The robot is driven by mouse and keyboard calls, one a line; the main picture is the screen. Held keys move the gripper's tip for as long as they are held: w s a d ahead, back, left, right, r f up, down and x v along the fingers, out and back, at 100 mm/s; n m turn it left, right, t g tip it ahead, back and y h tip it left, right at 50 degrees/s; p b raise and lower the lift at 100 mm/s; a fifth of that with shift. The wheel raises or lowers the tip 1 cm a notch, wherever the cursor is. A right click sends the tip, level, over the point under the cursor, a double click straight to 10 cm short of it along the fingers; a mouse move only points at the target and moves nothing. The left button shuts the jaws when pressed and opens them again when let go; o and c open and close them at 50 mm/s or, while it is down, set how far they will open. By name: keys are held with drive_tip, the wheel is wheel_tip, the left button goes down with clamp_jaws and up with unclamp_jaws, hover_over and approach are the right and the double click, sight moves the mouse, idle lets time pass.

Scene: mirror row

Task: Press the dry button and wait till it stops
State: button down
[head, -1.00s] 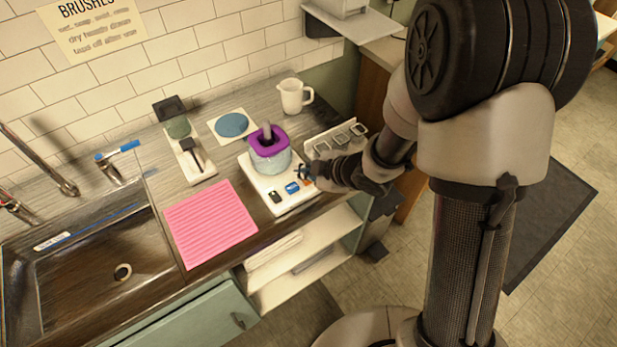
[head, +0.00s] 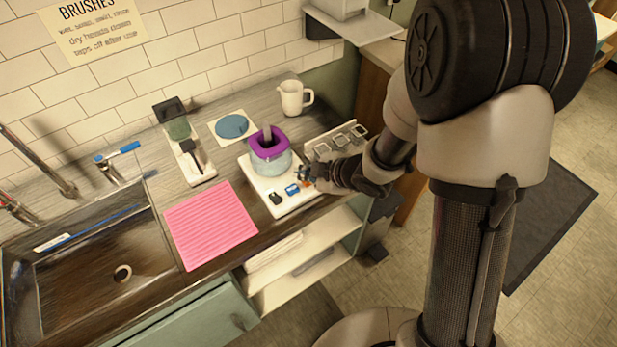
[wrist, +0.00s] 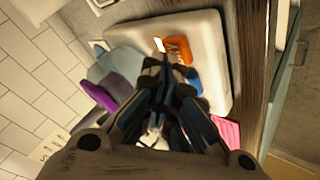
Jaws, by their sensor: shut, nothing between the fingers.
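A white machine base (head: 262,191) on the counter carries a pale blue cup with a purple rim (head: 269,147). Along its front are a black button (head: 275,197), a blue button (head: 292,189) and an orange button (wrist: 179,49). No label is readable, so I cannot tell which is the dry button. My gripper (head: 303,173) is shut and empty at the base's right front. In the wrist view its fingertips (wrist: 168,64) are over or beside the orange button, partly hiding the controls; contact is unclear. A small bright white patch (wrist: 159,44) shows beside the orange button.
A pink ribbed mat (head: 210,224) lies left of the base, with the sink (head: 90,290) beyond. A rack with metal frames (head: 338,139) is right of the cup. A white jug (head: 293,97) and a blue round pad (head: 232,126) stand behind.

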sight(307, 182)
drive_tip(key=shift+r+p, duration=0.35)
drive_tip(key=shift+r, duration=0.2)
wheel_tip(307, 182, up, 5)
drive_tip(key=p, duration=0.4)
drive_tip(key=shift+r+p, duration=0.1)
drive_tip(key=shift+p, duration=0.25)
idle(0.4)
